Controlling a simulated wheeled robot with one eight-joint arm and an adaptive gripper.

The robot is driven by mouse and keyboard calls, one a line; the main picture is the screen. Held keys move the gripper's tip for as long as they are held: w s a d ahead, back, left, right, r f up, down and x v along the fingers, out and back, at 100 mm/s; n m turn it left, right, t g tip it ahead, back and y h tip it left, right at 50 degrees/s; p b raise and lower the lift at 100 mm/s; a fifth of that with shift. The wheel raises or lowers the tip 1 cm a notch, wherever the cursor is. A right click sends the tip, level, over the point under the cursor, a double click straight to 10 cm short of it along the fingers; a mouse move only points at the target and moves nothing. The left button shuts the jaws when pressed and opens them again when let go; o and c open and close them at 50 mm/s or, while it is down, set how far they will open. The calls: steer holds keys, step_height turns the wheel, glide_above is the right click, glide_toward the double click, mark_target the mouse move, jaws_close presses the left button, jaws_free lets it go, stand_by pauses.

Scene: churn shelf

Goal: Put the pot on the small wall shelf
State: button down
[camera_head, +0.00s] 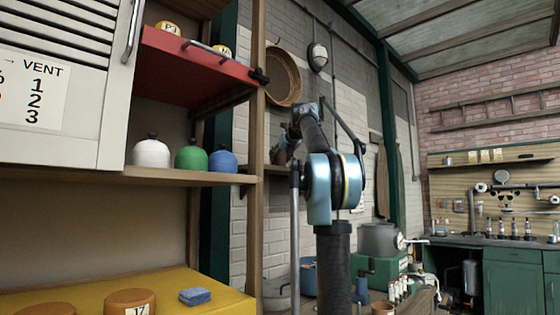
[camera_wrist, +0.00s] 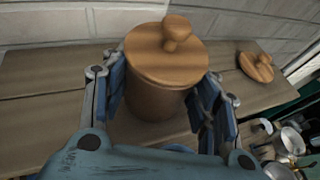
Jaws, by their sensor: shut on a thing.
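The pot (camera_wrist: 158,101) is a brown cylinder with a light wooden lid and a round knob. It is upright between the blue pads of my gripper (camera_wrist: 162,93), which is shut on it. Below and behind it in the wrist view is a wooden plank shelf (camera_wrist: 45,85) against a pale brick wall. I cannot tell whether the pot's base touches the planks, because my gripper hides it. In the head view my gripper (camera_head: 283,150) reaches toward the brick wall behind the wooden post, and the pot is mostly hidden there.
A second wooden lid with a knob (camera_wrist: 257,66) lies to the pot's right. Metal pans (camera_wrist: 288,140) are lower right. In the head view, white (camera_head: 151,153), green (camera_head: 190,159) and blue (camera_head: 222,160) lidded jars stand on the left shelf. A red shelf (camera_head: 195,65) hangs above them.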

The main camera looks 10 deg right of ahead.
steer(key=shift+f, duration=0.1)
steer(key=c, duration=0.6)
jaws_free()
steer(key=v, duration=1.2)
